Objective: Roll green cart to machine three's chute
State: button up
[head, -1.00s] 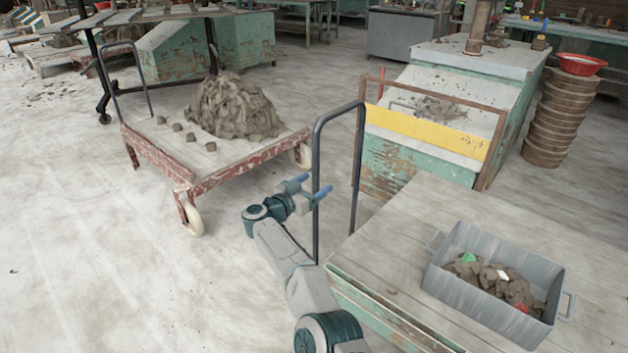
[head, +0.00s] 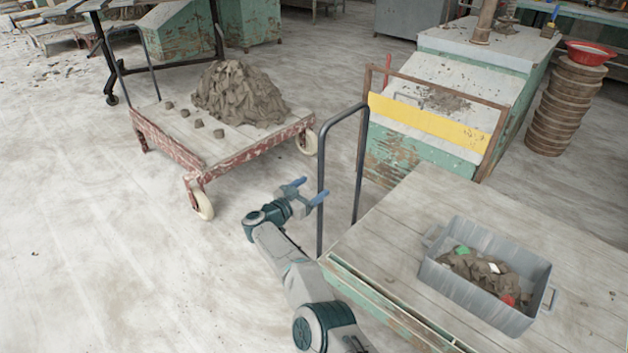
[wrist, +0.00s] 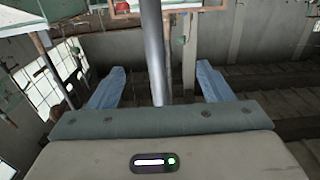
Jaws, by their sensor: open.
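The green cart (head: 460,195) has a grey plank top and worn green side edges, and fills the lower right of the head view. Its dark push handle (head: 361,150) is an upright hoop at the left end. My gripper (head: 312,190) is open beside the near post of that handle. In the wrist view, a grey post (wrist: 155,55) stands between the two blue fingers (wrist: 158,86), with gaps on both sides. A green machine with a sloping chute (head: 440,98) and yellow bar stands behind the cart. No machine number is readable.
A grey bin (head: 463,287) of clay scraps sits on the green cart. A red-framed cart (head: 240,155) with a clay heap (head: 238,94) stands left. A round stack (head: 562,110) topped by a red bowl (head: 587,53) stands right of the machine.

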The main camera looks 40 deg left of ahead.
jog(key=s+p, duration=0.4)
jog(key=p, duration=0.1)
jog(key=shift+s, duration=0.4)
dwell(0.4)
